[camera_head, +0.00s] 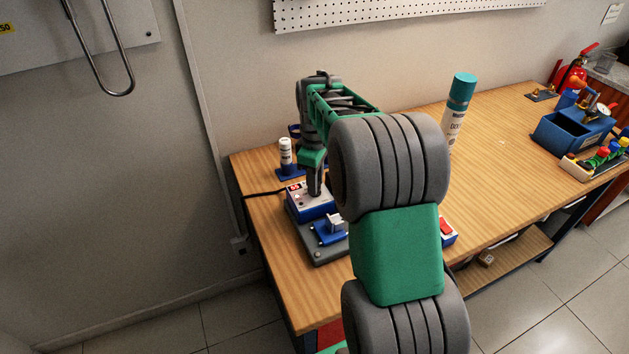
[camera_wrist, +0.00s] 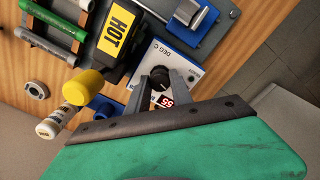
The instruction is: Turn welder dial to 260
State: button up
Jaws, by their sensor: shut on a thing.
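The welder is a blue box (camera_head: 313,211) with a white top panel on a grey base, at the left end of the workbench. In the wrist view its white panel (camera_wrist: 172,56) reads "DEG C" and carries a round black dial (camera_wrist: 158,77). My gripper (camera_wrist: 160,80) points down at the panel and its fingers are shut on the dial, one on each side. It also shows above the welder in the head view (camera_head: 315,189). A red digit display (camera_wrist: 167,102) is partly hidden by a finger; its full number cannot be read.
A yellow "HOT" plate (camera_wrist: 118,30) and a blue clamp (camera_wrist: 190,14) sit beside the panel. A tall teal-capped bottle (camera_head: 459,100) and a blue bin (camera_head: 560,133) stand farther right. The bench's middle is mostly clear.

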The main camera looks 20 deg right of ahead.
jog(key=shift+m, duration=0.4)
grip_shut()
jog(key=m, duration=0.2)
jog(key=shift+m, duration=0.4)
jog(key=m, duration=0.4)
jog(key=shift+m, duration=0.3)
jog(key=m, duration=0.4)
jog(key=shift+m, duration=2)
jog(key=o, duration=1)
grip_release()
